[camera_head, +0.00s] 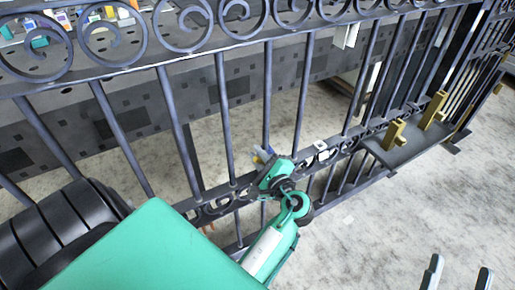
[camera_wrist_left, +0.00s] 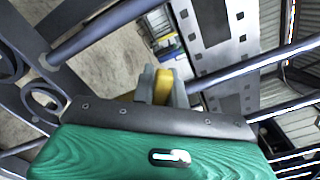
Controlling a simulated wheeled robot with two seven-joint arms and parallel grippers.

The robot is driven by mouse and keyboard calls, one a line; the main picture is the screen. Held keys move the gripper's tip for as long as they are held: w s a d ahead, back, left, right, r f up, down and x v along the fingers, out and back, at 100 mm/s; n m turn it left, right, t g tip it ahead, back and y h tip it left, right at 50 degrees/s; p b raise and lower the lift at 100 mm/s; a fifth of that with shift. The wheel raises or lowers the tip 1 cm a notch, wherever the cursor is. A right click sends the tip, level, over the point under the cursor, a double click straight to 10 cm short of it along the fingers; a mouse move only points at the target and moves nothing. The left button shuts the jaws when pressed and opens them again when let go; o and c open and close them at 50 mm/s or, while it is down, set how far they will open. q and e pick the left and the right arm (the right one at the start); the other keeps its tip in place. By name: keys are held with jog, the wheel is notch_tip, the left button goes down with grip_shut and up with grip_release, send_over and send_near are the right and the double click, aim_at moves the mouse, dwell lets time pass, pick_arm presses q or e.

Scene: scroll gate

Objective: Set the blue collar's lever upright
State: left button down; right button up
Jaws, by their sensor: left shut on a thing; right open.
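My left gripper (camera_head: 262,157) is at the gate's lower scroll rail, by an upright bar. A small blue piece, perhaps part of the blue collar (camera_head: 269,150), shows just beyond its fingers; the rest is hidden by the gripper. In the left wrist view the gripper (camera_wrist_left: 161,88) is shut on a yellow piece (camera_wrist_left: 163,84), which looks like the lever. I cannot tell how upright the lever is. My right gripper (camera_head: 457,275) is open and empty at the bottom right, away from the gate.
The dark metal gate (camera_head: 222,95) crosses the view, with scrolls along its top. A small white block (camera_head: 321,146) sits on the lower rail. A grey shelf (camera_head: 415,152) with two brass brackets (camera_head: 395,136) juts out at right.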

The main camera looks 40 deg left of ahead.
pick_arm(q)
jog(key=shift+w+d+r+m+p, duration=0.1)
jog(key=shift+w+r+m+p, duration=0.15)
jog(key=shift+m+p, duration=1.3)
pick_arm(e)
jog(key=s+a+f+g+h, duration=0.1)
jog(key=s+f+g, duration=0.1)
jog(key=f+g, duration=0.4)
jog(key=s+a+f+g+p, duration=0.1)
jog(key=s+a+f+g, duration=0.1)
jog(key=f+g, duration=0.4)
jog(key=shift+a+f+n+h, duration=0.15)
jog(key=shift+f+n+h, duration=0.2)
jog(key=shift+f, duration=2.35)
pick_arm(q)
jog(key=shift+n, duration=0.65)
jog(key=c, duration=1.4)
grip_release()
jog(key=shift+r, duration=0.1)
jog(key=shift+r, duration=0.1)
